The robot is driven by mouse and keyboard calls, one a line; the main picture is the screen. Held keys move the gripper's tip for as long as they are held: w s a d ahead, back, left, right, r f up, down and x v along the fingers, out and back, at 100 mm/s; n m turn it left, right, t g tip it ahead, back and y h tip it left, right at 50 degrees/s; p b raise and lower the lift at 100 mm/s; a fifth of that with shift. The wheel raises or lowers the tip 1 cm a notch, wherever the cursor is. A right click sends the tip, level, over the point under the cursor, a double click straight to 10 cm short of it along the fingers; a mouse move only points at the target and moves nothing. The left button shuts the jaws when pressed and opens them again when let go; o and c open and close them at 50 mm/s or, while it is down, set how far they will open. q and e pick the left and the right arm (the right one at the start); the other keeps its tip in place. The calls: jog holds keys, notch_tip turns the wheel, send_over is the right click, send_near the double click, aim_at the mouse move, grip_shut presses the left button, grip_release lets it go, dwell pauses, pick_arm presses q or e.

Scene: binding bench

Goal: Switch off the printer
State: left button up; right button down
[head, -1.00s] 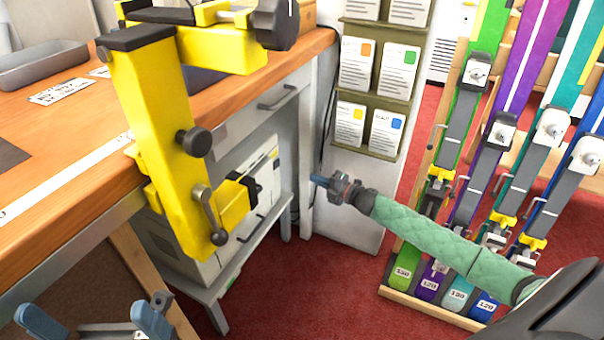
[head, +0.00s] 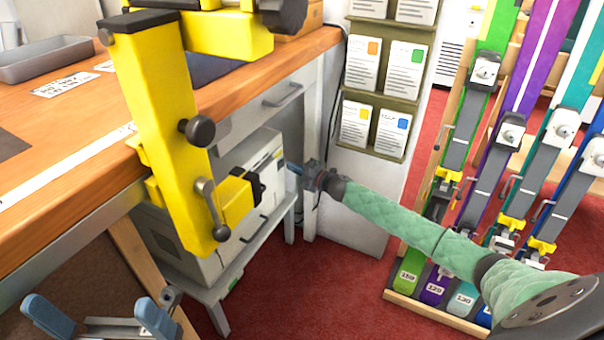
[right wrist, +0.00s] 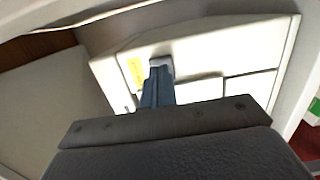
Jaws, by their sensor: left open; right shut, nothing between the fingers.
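The printer (head: 205,240) is a pale boxy machine on a low grey stand under the workbench, partly hidden behind the yellow clamp. In the right wrist view a pale panel of it (right wrist: 205,60) with a yellow label fills the upper middle. My right gripper (head: 293,168) is shut and empty, its blue fingertips pointing at the printer's right end. In the right wrist view the shut fingers (right wrist: 158,65) reach up to the panel beside the label; whether they touch cannot be told. The switch itself cannot be made out. My left gripper (head: 95,312) is open and empty at the bottom left.
The yellow clamp (head: 165,130) hangs over the wooden bench (head: 75,140) edge in front of the printer. A card rack (head: 385,90) stands behind my right arm. Skis in a wooden rack (head: 480,140) stand on the right. Red carpet (head: 290,295) lies open below.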

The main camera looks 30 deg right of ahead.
jog(key=shift+w+a, duration=0.35)
jog(key=shift+w, duration=0.3)
jog(key=shift+w+a+r, duration=0.1)
jog(key=shift+w+r, duration=0.05)
jog(key=shift+w, duration=0.05)
jog(key=shift+s+f, duration=0.1)
jog(key=shift+f, duration=0.1)
